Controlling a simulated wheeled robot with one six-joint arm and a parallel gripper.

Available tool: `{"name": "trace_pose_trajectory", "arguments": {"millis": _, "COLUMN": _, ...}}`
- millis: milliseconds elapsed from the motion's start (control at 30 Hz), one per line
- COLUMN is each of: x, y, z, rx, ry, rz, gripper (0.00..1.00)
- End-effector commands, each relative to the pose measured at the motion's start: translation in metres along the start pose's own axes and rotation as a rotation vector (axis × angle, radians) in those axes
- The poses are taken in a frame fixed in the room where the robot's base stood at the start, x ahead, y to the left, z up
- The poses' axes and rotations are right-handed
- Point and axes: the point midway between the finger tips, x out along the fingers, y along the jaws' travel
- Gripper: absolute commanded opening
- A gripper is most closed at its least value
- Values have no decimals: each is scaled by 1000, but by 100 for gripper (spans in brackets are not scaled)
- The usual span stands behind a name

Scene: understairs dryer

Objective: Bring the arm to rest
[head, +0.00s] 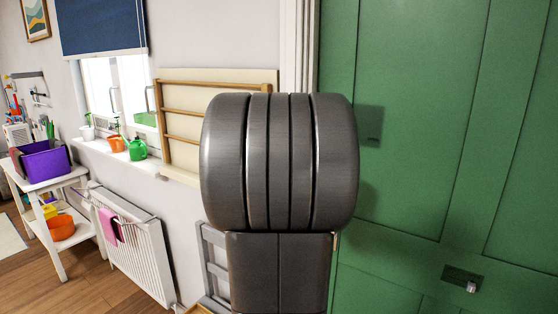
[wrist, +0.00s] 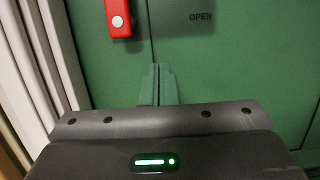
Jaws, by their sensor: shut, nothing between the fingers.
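My gripper (wrist: 163,70) shows in the wrist view with its two narrow fingers together and nothing between them. It points toward a green panelled surface and looks close to it; I cannot tell whether the tips touch. In the head view my dark grey arm rises in the middle of the picture, in front of the green door (head: 410,120). The arm's bulk hides my gripper there.
A red catch (wrist: 117,18) and the word OPEN are on the green surface. A metal knob (head: 471,287) is low on the door. A white radiator (head: 135,245), wooden rack (head: 185,128) and white side table (head: 62,185) stand left. Wooden floor shows at lower left.

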Motion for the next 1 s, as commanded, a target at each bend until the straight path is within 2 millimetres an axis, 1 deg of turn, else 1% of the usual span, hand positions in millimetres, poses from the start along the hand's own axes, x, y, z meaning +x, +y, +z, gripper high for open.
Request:
{"name": "trace_pose_trajectory", "arguments": {"millis": 33, "x": -5, "y": 0, "z": -15, "rx": -2, "ry": 2, "rz": 0, "gripper": 0}}
{"name": "trace_pose_trajectory", "arguments": {"millis": 67, "x": -7, "y": 0, "z": -20, "rx": -3, "ry": 1, "rz": 0, "gripper": 0}}
{"name": "trace_pose_trajectory", "arguments": {"millis": 133, "x": -20, "y": 1, "z": -14, "rx": 0, "ry": -2, "rz": 4, "gripper": 0}}
{"name": "trace_pose_trajectory", "arguments": {"millis": 300, "x": -50, "y": 1, "z": -14, "rx": -2, "ry": -2, "rz": 3, "gripper": 0}}
{"name": "trace_pose_trajectory", "arguments": {"millis": 500, "x": -73, "y": 0, "z": -12, "rx": -3, "ry": -1, "rz": 2, "gripper": 0}}
{"name": "trace_pose_trajectory", "arguments": {"millis": 700, "x": -82, "y": 0, "z": -12, "rx": -5, "ry": 0, "rz": 1, "gripper": 0}}
{"name": "trace_pose_trajectory", "arguments": {"millis": 1000, "x": -82, "y": 0, "z": -12, "rx": -5, "ry": 0, "rz": 1, "gripper": 0}}
